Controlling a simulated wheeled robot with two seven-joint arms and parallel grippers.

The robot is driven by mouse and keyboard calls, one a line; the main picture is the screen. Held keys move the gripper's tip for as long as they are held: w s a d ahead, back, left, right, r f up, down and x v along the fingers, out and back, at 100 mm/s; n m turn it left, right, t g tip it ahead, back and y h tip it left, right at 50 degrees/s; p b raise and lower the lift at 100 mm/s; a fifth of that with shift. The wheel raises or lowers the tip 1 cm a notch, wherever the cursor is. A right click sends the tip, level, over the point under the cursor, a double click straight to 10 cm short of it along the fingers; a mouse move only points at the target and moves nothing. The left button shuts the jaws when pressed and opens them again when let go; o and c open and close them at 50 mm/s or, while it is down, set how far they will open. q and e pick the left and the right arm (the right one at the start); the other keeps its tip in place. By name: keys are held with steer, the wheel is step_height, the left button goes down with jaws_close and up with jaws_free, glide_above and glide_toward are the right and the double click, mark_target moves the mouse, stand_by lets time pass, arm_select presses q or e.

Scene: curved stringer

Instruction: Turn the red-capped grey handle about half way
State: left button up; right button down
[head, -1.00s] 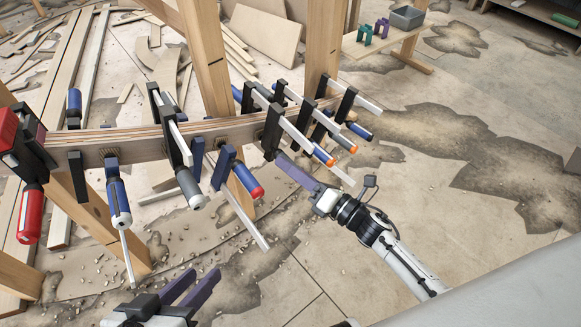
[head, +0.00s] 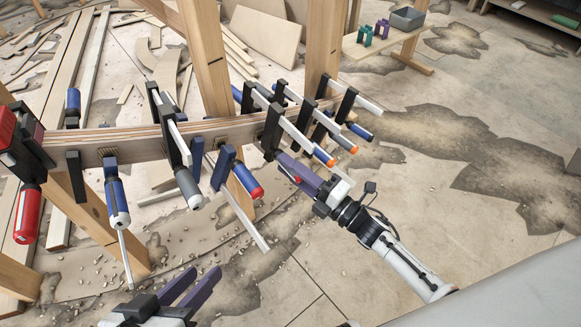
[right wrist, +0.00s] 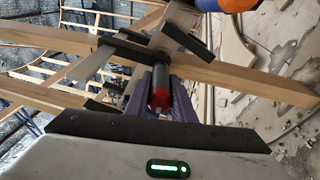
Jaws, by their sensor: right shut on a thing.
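The grey handle with its red cap (right wrist: 159,92) sits between the purple fingers of my right gripper (right wrist: 160,78) in the right wrist view. The red cap faces the camera. In the head view only a small red part of the cap (head: 296,180) shows beside the fingers; most of the handle is hidden. My right gripper (head: 291,168) is shut on this handle, below the clamps on the curved laminated beam (head: 140,141). My left gripper (head: 204,273) is open and empty at the bottom of the head view, apart from the clamps.
Wooden posts (head: 207,60) stand behind. The floor to the right is open.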

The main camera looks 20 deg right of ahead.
stand_by(0.4)
steer(key=c, duration=1.5)
jaws_free()
arm_select(q)
steer(key=shift+s+a+f+g+y+p, duration=0.2)
steer(key=shift+a+f+y+p, duration=0.1)
steer(key=shift+f+p, duration=0.25)
steer(key=shift+s+a+f+g+y+p, duration=0.1)
steer(key=shift+a+f+g+y+p, duration=0.15)
steer(key=shift+f+p, duration=0.25)
arm_select(e)
steer(key=v, duration=1)
steer(key=shift+s+d, duration=0.1)
steer(key=shift+s, duration=0.05)
arm_select(q)
steer(key=shift+w+r, duration=0.1)
steer(key=shift+r, duration=0.3)
arm_select(e)
steer(key=v, duration=0.4)
steer(key=shift+s, duration=0.4)
